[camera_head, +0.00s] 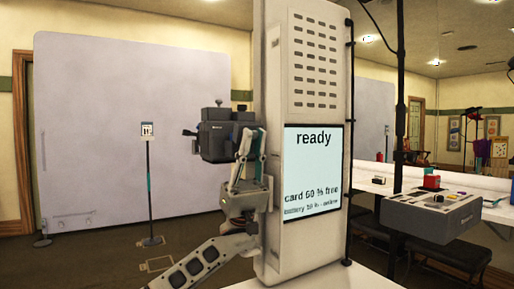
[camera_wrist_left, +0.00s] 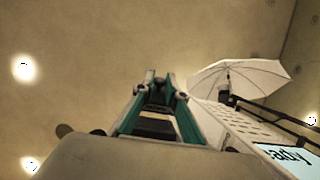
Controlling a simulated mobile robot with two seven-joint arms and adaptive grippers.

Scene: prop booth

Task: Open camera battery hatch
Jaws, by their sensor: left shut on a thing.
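A dark boxy camera (camera_head: 215,134) stands out from the left side of a tall white booth column, with small knobs on top and a lens-like part at its left. My left gripper (camera_head: 249,142) reaches up from below at the camera's right side. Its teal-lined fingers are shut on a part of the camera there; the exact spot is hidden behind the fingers. The battery hatch cannot be made out. In the left wrist view the fingers (camera_wrist_left: 160,82) point up and are close together, and the camera cannot be clearly seen. My right gripper is not in view.
The white column (camera_head: 312,252) stands just right of my left gripper; its screen (camera_head: 312,165) reads "ready", with card and battery lines. A grey printer-like box (camera_head: 430,219) is at the right. A white umbrella (camera_wrist_left: 240,75) hangs overhead. Open floor lies to the left.

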